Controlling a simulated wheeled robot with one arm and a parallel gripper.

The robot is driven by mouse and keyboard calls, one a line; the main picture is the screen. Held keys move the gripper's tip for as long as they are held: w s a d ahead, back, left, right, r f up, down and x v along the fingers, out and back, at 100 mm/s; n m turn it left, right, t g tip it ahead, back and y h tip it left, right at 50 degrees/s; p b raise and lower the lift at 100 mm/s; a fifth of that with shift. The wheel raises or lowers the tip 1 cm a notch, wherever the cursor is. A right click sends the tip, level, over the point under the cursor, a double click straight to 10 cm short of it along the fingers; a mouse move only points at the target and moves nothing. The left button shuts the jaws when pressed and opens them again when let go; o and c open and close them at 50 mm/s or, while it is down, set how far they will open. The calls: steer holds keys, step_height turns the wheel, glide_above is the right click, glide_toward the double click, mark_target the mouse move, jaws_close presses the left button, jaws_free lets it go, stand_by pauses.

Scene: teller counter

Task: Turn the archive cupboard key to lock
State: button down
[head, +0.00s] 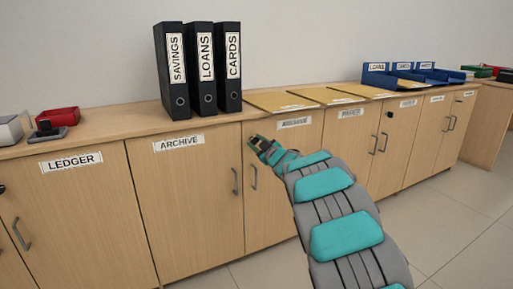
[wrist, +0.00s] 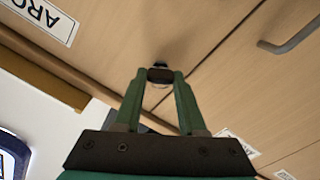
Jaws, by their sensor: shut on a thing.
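The archive cupboard (head: 195,200) has a pale wood door with an ARCHIVE label (head: 179,143) and a grey handle at its right edge. The label's end shows upside down in the wrist view (wrist: 45,20). My gripper (head: 258,143) reaches the upper part of the cupboard front, near the right edge of the archive door. In the wrist view my gripper (wrist: 160,76) is shut on a small dark key (wrist: 160,74), at a dark lock (wrist: 160,64) on the door front. The fingertips hide most of the key, and its angle cannot be told.
Three black binders (head: 205,68) stand on the counter top (head: 110,128) above the archive door. Door handles (head: 254,178) stick out nearby. The floor in front is clear.

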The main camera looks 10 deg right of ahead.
steer(key=n, duration=0.1)
steer(key=n+b, duration=0.2)
steer(key=shift+f+n, duration=0.25)
steer(key=shift+n, duration=0.15)
steer(key=shift+n+b, duration=2.45)
steer(key=shift+n, duration=1.15)
steer(key=shift+c, duration=2.4)
jaws_free()
steer(key=shift+s, duration=0.1)
